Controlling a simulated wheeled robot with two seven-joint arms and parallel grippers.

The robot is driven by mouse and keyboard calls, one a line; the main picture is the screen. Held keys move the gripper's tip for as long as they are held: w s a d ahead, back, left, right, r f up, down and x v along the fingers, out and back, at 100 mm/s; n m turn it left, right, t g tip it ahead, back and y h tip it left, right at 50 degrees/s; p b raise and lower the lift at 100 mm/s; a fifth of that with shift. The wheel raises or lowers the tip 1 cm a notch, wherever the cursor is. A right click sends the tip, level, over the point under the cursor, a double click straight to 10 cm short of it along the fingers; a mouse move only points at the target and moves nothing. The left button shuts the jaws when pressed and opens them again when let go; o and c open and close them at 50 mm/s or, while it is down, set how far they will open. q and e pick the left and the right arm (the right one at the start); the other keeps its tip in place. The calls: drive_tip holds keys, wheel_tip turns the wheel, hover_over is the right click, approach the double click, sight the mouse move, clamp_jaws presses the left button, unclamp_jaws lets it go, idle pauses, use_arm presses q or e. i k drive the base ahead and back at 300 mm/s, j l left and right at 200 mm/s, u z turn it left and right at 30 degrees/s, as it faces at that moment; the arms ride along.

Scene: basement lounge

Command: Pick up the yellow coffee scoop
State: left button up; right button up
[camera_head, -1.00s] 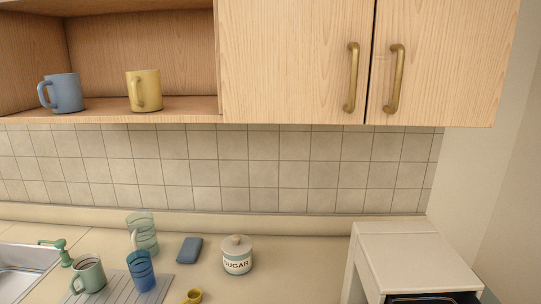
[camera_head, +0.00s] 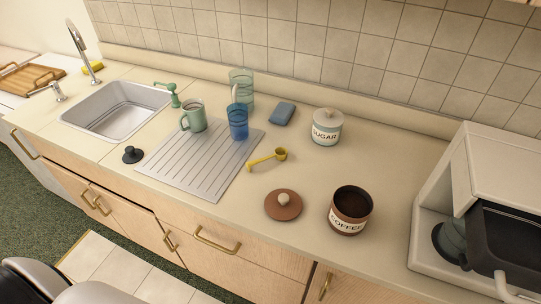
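The yellow coffee scoop (camera_head: 267,158) lies on the counter, just right of the grey ribbed drain mat (camera_head: 196,176). Its round bowl points right and its handle points left, with the handle's end close to the mat's right edge. Nothing covers it. Neither of my grippers shows in the head view, so I cannot see whether they are open or shut.
Right of the scoop stand an open coffee jar (camera_head: 351,210), its brown lid (camera_head: 284,205) and a sugar jar (camera_head: 327,127). Behind are a blue sponge (camera_head: 283,114), a blue glass (camera_head: 238,122) and a green mug (camera_head: 194,116). A white coffee machine (camera_head: 483,180) stands right, a sink (camera_head: 118,108) left.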

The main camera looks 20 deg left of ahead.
sight(281, 153)
drive_tip(key=l+z, duration=0.1)
drive_tip(key=z, duration=0.25)
drive_tip(key=l+z, duration=0.1)
drive_tip(key=z, duration=0.25)
drive_tip(key=l+z, duration=0.1)
drive_tip(key=z, duration=0.25)
drive_tip(key=u, duration=1.85)
drive_tip(key=i+l, duration=0.05)
